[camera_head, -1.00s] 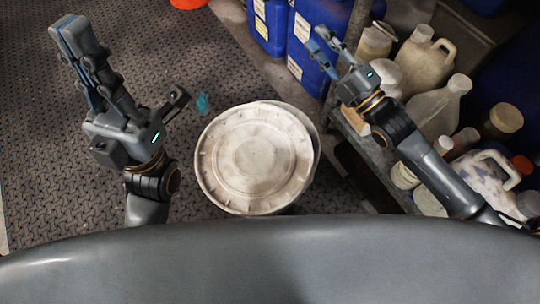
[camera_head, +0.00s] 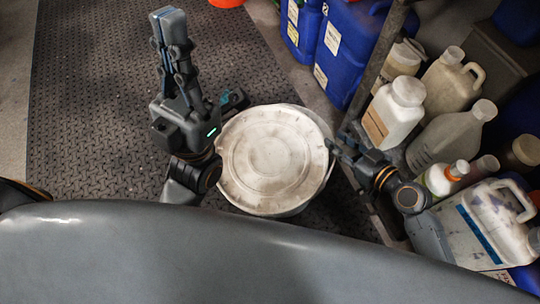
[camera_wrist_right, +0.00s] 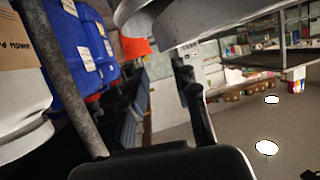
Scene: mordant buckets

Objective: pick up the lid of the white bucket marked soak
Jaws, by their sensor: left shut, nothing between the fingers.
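The white bucket (camera_head: 328,178) stands on the floor in the middle of the head view. Its round, stained off-white lid (camera_head: 272,160) lies on top. No marking on the bucket can be read. In the right wrist view a pale curved rim (camera_wrist_right: 190,18) shows at the top. My right gripper (camera_head: 337,145) is at the right edge of the bucket, open and empty; whether it touches the rim cannot be told. It also shows in the right wrist view (camera_wrist_right: 162,98). My left gripper (camera_head: 168,15) is shut and empty, up and left of the bucket.
A shelf (camera_head: 375,60) with several jugs and bottles, including a white bottle (camera_head: 398,112), stands close on the right. Blue containers (camera_head: 350,45) stand at the back. An orange object (camera_head: 226,3) is at the top edge. The patterned mat (camera_head: 100,110) at left looks clear.

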